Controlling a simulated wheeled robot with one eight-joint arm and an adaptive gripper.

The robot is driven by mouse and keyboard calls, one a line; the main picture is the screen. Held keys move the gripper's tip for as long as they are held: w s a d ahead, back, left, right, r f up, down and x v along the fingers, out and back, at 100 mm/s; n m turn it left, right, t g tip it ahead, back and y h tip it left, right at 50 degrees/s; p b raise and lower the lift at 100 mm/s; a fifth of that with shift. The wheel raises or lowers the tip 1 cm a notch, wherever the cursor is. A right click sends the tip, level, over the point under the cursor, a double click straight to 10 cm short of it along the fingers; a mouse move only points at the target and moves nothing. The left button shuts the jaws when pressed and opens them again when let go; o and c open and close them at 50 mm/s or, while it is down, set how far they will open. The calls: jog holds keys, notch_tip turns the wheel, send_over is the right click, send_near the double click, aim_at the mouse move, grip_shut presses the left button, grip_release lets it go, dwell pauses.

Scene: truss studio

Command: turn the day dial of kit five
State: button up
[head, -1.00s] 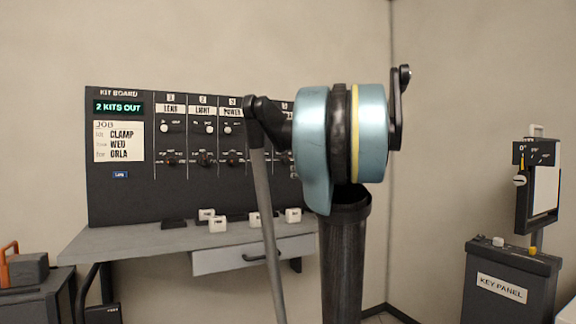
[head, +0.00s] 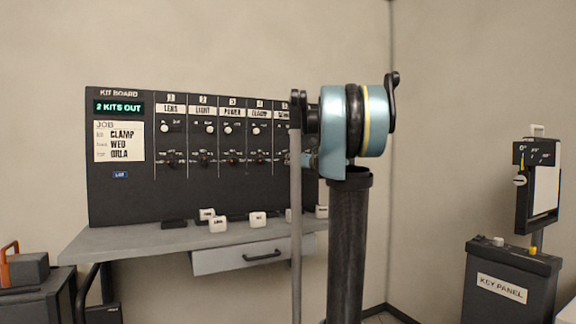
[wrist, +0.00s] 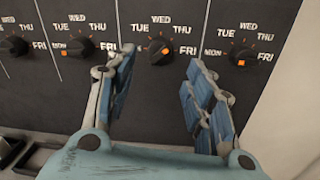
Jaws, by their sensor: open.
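The kit board (head: 130,195) stands on a bench, with numbered columns of knobs and day dials. Its column five (head: 283,125) is partly hidden by my arm. In the wrist view, a black day dial with an orange mark (wrist: 160,51) lies between my open fingers, under WED; my gripper (wrist: 163,75) touches nothing that I can see. A similar dial (wrist: 243,57) is to its right, and another (wrist: 80,46) to its left. No column numbers show in the wrist view, so I cannot tell for sure which dial is kit five's.
The job card (head: 119,141) reads CLAMP, WED, ORLA under a 2 KITS OUT display (head: 119,107). Several white tagged blocks (head: 218,224) sit on the bench (head: 130,238), above a drawer (head: 225,262). A key panel (head: 502,288) stands at the right.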

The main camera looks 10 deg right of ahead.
jog(key=x, duration=0.6)
jog(key=shift+a, duration=0.1)
jog(key=c, duration=1.1)
